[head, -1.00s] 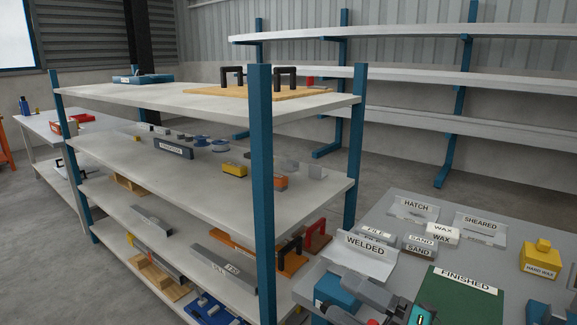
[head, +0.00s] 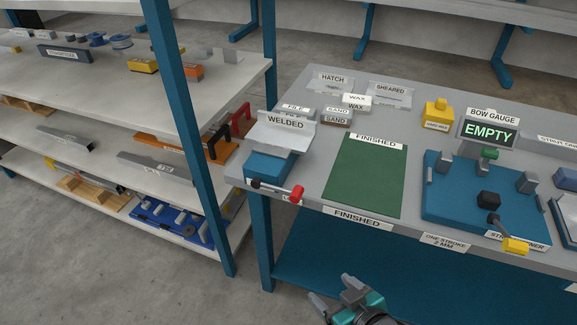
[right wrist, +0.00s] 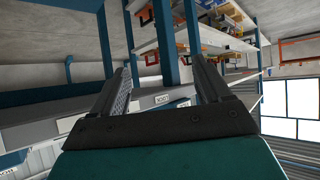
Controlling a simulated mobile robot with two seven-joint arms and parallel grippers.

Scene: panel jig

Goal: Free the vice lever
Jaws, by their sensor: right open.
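My right gripper (head: 334,295) is open and empty, low in the head view, in front of the table and apart from the lever. In the right wrist view its two spread fingers (right wrist: 163,85) have nothing between them. The lever cannot be made out there. My left gripper is not in view.
A green FINISHED mat (head: 366,175) lies right of the lever. A blue fixture (head: 450,208) with a yellow-ended handle (head: 515,246) stands further right. A blue shelf post (head: 190,130) and loaded shelves stand left. The floor before the table is open.

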